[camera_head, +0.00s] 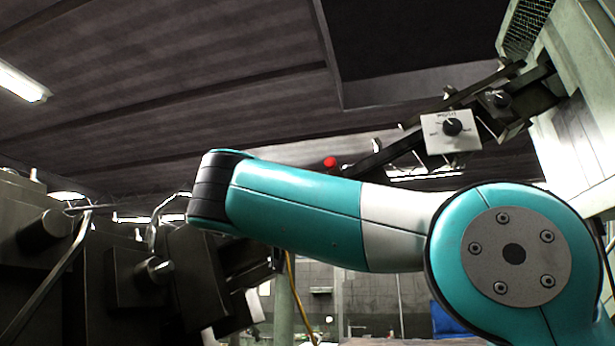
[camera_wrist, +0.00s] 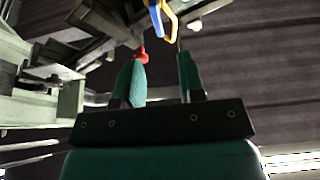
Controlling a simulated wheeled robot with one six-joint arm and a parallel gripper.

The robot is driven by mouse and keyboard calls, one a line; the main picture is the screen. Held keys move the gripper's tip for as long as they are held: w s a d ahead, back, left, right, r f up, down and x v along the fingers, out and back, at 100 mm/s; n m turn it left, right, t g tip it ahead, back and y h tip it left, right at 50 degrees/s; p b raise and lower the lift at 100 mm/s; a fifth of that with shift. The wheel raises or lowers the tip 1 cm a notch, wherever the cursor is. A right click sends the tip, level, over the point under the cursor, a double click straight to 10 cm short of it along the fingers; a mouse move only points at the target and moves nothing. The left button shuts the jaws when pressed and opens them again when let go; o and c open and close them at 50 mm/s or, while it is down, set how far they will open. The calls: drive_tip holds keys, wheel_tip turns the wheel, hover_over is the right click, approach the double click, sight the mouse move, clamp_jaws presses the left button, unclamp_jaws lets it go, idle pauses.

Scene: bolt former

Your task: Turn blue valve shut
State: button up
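In the wrist view, a blue handle (camera_wrist: 168,12), apparently the blue valve, shows at the top edge beside a yellow-orange one (camera_wrist: 155,20). Its upper part is cut off by the frame. My gripper (camera_wrist: 161,62) shows two teal fingers spread apart with an empty gap between them. The blue handle is above the gap in the picture, apart from the fingers. In the head view I cannot make out the blue valve or my gripper's fingers; my teal arm crosses the middle.
A red knob (camera_wrist: 143,54) shows by the left fingertip; whether they touch is unclear. A red knob (camera_head: 330,162) also shows above my arm in the head view. A white dial box (camera_head: 451,131) hangs at upper right. Dark machinery (camera_head: 60,260) fills the lower left.

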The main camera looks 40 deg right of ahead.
drive_tip(key=p+x, duration=0.3)
drive_tip(key=x, duration=0.5)
drive_tip(key=shift+w+d+r, duration=0.1)
drive_tip(key=shift+d+r, duration=0.05)
drive_tip(key=shift+d, duration=0.05)
drive_tip(key=shift+c, duration=0.2)
clamp_jaws()
